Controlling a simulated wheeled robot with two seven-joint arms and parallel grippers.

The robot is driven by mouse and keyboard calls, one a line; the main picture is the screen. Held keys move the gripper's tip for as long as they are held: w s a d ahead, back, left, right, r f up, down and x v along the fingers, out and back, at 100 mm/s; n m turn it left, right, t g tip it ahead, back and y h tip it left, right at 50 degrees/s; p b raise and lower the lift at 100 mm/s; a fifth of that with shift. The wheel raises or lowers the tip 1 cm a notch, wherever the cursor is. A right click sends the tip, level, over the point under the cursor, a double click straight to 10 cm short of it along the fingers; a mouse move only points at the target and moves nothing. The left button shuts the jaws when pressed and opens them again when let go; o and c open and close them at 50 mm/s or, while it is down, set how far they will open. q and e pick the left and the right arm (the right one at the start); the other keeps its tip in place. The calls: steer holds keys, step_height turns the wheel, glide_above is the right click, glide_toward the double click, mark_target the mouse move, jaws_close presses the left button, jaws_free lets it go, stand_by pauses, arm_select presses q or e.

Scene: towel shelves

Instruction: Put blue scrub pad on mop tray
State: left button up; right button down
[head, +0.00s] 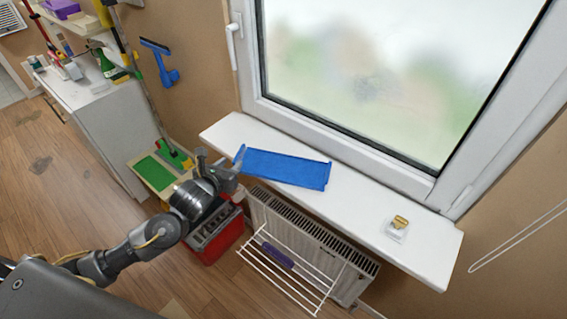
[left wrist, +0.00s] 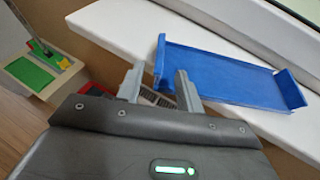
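A flat blue piece with upturned ends, which I take to be the blue scrub pad (head: 285,168), lies on the white window sill. It also shows in the left wrist view (left wrist: 220,75). My left gripper (head: 222,163) is open at its left end. In the left wrist view the upturned left end shows between the two parted fingers (left wrist: 158,80), with gaps on both sides; I cannot tell any contact. A pale tray (head: 150,174) with a green panel and a green-and-red item stands low at the left, possibly the mop tray. My right gripper is out of view.
The sill (head: 360,208) is bare between the blue piece and a small yellow item on a clear dish (head: 398,226). Below are a radiator (head: 300,232), a white wire rack (head: 283,283) and a red crate (head: 222,243). A white cabinet (head: 95,140) stands left.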

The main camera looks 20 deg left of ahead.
mark_target(235, 158)
arm_select(q)
steer(key=shift+w+f, duration=0.2)
steer(key=shift+w, duration=0.25)
steer(key=shift+w+p, duration=0.2)
steer(key=shift+p, duration=0.1)
steer(key=p+x, duration=0.2)
steer(key=x, duration=0.2)
steer(key=shift+a, duration=0.1)
steer(key=shift+w+f, duration=0.2)
steer(key=shift+w, duration=0.15)
jaws_close()
